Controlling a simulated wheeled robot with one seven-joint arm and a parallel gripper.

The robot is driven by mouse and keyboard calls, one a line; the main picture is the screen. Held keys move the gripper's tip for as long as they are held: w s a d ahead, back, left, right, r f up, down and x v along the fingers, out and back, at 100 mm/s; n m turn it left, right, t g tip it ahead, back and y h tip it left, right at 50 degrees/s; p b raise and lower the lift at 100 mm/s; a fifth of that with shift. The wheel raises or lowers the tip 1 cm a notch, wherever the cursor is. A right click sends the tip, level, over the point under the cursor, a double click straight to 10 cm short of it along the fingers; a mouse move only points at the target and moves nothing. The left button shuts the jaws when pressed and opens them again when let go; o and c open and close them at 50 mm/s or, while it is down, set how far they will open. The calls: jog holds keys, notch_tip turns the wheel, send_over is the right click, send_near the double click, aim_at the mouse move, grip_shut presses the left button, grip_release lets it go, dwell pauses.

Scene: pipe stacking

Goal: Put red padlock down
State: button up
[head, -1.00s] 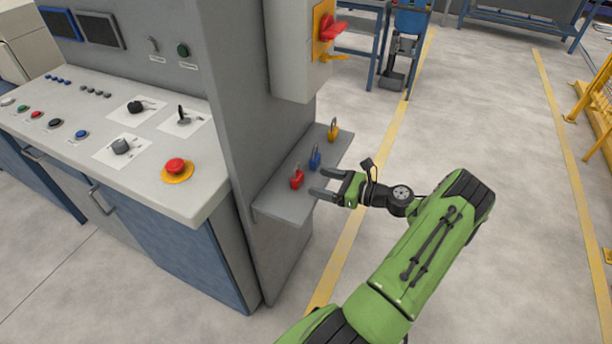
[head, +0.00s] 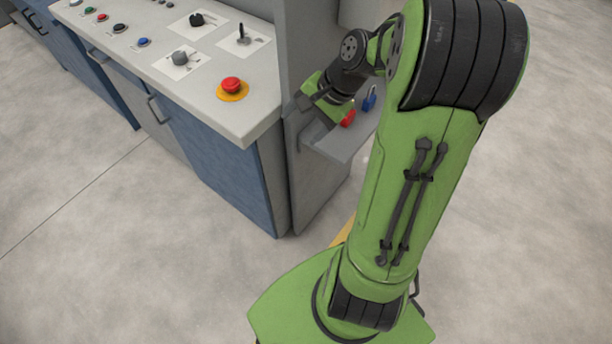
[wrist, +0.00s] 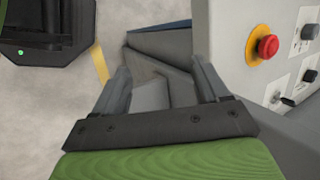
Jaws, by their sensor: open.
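The red padlock (head: 348,118) stands on the grey shelf (head: 338,148) at the side of the control cabinet, partly hidden by my gripper and arm. My gripper (head: 308,122) is near the shelf's front end, left of the red padlock in the head view. In the wrist view my gripper (wrist: 163,82) has its two fingers spread with no padlock between them; grey surfaces lie beyond. The red padlock does not show in the wrist view.
A blue padlock (head: 370,98) stands behind the red one on the shelf. The console (head: 185,75) with a red emergency button (head: 231,86) is left of my gripper. The cabinet wall (head: 305,60) rises close by. Open floor lies in front.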

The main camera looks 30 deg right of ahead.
jog(key=s+a+r+n+t+h, duration=0.1)
jog(key=s+a+r+n, duration=0.3)
jog(key=s, duration=0.4)
jog(key=s+a+r+n+h, duration=0.3)
jog(key=s+a+n, duration=0.3)
jog(key=s+n, duration=0.2)
jog(key=shift+s+a+r+n+t, duration=0.25)
jog(key=shift+s+r+n+t, duration=0.15)
jog(key=shift+r+n, duration=0.25)
